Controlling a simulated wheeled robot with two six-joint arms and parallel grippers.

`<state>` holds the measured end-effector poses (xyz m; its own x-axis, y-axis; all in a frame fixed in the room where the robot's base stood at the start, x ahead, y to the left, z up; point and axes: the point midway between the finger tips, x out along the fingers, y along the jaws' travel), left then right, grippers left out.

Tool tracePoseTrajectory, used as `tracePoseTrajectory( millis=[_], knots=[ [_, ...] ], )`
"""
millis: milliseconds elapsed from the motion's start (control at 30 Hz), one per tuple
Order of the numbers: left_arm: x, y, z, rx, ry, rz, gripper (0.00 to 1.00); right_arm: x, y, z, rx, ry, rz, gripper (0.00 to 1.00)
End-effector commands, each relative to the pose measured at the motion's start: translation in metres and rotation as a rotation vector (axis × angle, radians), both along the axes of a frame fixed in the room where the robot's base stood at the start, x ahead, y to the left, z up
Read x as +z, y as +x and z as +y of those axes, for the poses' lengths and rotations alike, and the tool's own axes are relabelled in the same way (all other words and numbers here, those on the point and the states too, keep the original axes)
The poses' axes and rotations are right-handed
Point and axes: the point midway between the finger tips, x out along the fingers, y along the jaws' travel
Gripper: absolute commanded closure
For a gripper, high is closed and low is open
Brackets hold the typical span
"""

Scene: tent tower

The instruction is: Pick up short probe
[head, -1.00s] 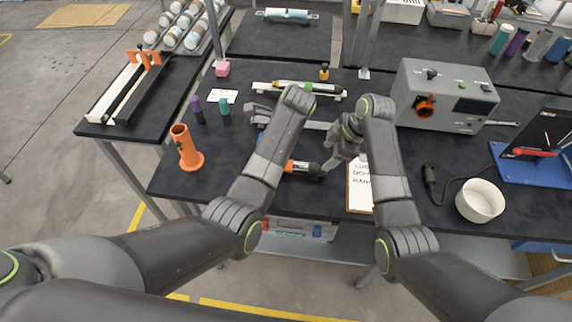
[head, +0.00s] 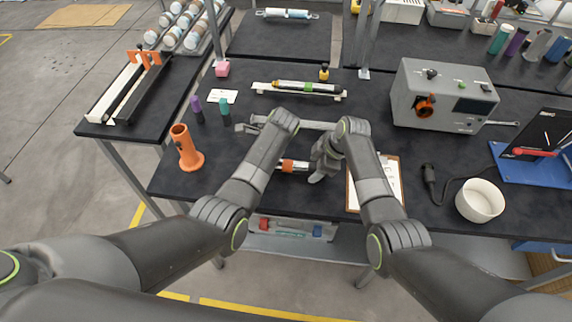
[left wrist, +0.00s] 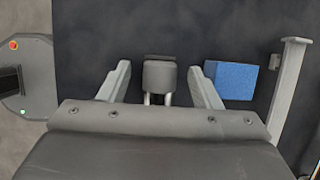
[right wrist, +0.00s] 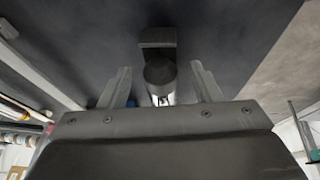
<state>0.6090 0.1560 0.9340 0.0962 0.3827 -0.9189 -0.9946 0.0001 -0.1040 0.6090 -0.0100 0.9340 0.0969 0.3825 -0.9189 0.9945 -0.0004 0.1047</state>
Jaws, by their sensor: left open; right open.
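A short orange-banded tool (head: 294,166), probe-like, lies on the dark bench in the head view. My left forearm covers its left part and my right gripper its right part. My right gripper (head: 318,177) is open and points down at its right end. Contact cannot be told. My left gripper (head: 243,127) is open, farther back and mostly behind its own wrist. Each wrist view shows open fingers, left (left wrist: 160,85) and right (right wrist: 162,88), with a dark rounded piece between them that I cannot identify. A longer yellow-and-black probe (head: 300,86) rests on a white stand behind.
A blue block (left wrist: 230,80) is right of the left fingers. A clipboard (head: 392,178) and white bowl (head: 480,200) lie to the right. An orange holder (head: 187,148) stands at the left. A grey instrument box (head: 443,94) is behind right.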

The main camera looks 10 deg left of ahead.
Motion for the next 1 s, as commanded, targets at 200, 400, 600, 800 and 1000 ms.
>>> tracePoseTrajectory(
  millis=[200, 400, 600, 800, 1000],
  knots=[
    [0.0, 0.0, 0.0, 0.0, 0.0, 0.0, 0.66, 0.0, 0.0, 0.0, 0.0, 0.0, 0.0, 0.66],
    [0.0, 0.0, 0.0, 0.0, 0.0, -0.001, 0.92, 0.0, 0.0, 0.0, 0.0, 0.0, 0.0, 0.92],
    [0.001, 0.0, 0.0, 0.0, 0.0, -0.001, 1.0, 0.0, 0.0, 0.0, 0.0, 0.0, 0.0, 1.0],
    [0.004, 0.001, -0.001, -0.001, 0.0, -0.002, 1.0, 0.004, 0.0, 0.0, 0.001, 0.0, -0.001, 1.0],
    [0.016, 0.001, -0.001, 0.0, -0.001, -0.003, 1.0, 0.016, 0.001, 0.0, 0.0, 0.0, -0.003, 1.0]
  ],
)
